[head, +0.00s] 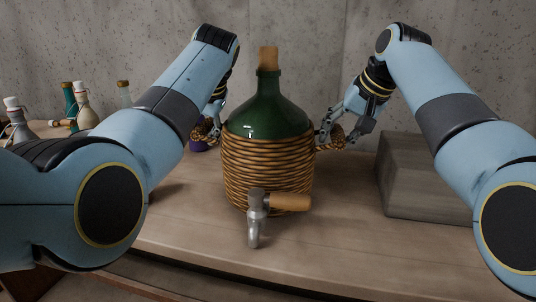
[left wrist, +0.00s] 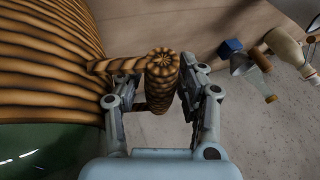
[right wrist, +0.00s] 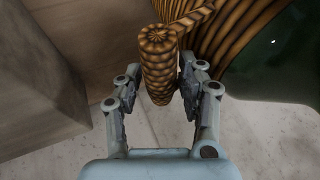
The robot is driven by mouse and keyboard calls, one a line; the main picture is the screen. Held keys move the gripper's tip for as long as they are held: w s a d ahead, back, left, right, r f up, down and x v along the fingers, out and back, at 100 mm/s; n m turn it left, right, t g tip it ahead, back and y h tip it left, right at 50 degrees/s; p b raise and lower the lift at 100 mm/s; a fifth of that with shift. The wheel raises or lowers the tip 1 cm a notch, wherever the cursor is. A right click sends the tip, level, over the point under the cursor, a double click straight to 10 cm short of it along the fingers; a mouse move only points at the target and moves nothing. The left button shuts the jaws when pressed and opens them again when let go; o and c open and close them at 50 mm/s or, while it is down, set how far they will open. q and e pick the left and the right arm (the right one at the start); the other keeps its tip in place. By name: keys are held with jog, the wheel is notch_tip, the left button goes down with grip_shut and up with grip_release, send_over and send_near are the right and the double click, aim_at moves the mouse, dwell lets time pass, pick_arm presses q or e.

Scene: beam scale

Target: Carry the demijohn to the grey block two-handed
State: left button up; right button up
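The demijohn (head: 268,165) is a green glass bottle in a brown wicker jacket, with a cork on top and a tap low on its front. It stands upright on the wooden bench, between my arms. Each side has a rope-like wicker handle. My left gripper (head: 212,122) is at the left handle; in the left wrist view its fingers stand either side of that handle (left wrist: 162,80), with a gap on one side. My right gripper (head: 340,125) is around the right handle (right wrist: 158,70), fingers apart. The grey block (head: 425,180) sits to the right of the demijohn.
The wooden bench (head: 200,235) is bare in front of the demijohn. Several bottles, including a teal one (head: 69,100), stand at the back left behind my left arm. A small purple-blue object (head: 198,146) is by the left handle. A concrete wall (head: 310,40) is behind.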

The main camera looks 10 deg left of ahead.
pick_arm(q)
grip_shut()
pick_arm(e)
grip_shut()
pick_arm(q)
jog(key=shift+w+r, duration=0.25)
pick_arm(e)
jog(key=shift+w+r, duration=0.2)
jog(key=shift+r, duration=0.05)
